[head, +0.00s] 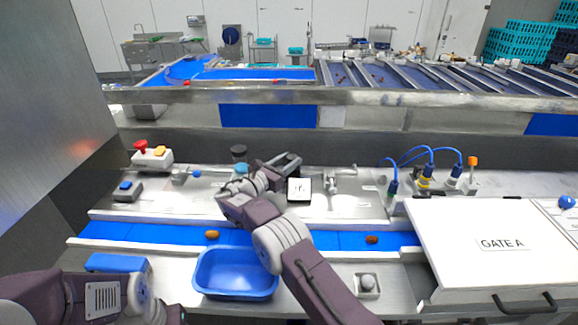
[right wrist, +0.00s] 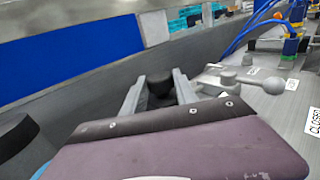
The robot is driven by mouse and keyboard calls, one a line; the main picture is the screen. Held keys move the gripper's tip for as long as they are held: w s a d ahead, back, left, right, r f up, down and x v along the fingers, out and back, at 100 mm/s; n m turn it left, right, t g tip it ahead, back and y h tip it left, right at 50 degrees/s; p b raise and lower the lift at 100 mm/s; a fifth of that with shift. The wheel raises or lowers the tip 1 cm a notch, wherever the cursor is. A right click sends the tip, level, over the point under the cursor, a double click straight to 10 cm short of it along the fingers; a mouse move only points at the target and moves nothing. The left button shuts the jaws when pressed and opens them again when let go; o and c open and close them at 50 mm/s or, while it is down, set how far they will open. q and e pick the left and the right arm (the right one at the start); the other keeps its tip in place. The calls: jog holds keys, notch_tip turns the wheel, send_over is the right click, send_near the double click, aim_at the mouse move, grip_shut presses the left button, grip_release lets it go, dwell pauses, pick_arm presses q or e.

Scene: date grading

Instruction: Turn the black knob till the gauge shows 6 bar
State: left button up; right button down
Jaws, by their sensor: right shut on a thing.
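The black knob (right wrist: 160,84) shows in the right wrist view between the two grey fingers of my right gripper (right wrist: 158,92), which is shut on it. In the head view my right gripper (head: 287,162) reaches to the back of the steel panel, and the knob is hidden there by the fingers. The gauge (head: 299,188), a white square face in a dark frame, stands just in front and to the right of the gripper. Its needle is too small to read. My left arm is at the bottom left; its fingers are out of view.
A dark round cap (head: 238,151) stands left of the gripper. A grey lever (head: 340,178) is to the right. A blue belt (head: 335,237) with dates runs in front, with a blue tray (head: 235,287) nearer. The GATE A cover (head: 470,265) is at right.

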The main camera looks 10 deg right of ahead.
jog(key=shift+r, duration=0.1)
dwell(0.4)
jog(key=c, duration=1)
grip_release()
jog(key=shift+o, duration=0.2)
jog(key=shift+a, duration=0.1)
jog(key=b+v, duration=0.3)
jog(key=v, duration=0.5)
jog(key=shift+b, duration=0.4)
jog(key=shift+s+a, duration=0.3)
jog(key=shift+a, duration=0.15)
jog(key=shift+d, duration=0.1)
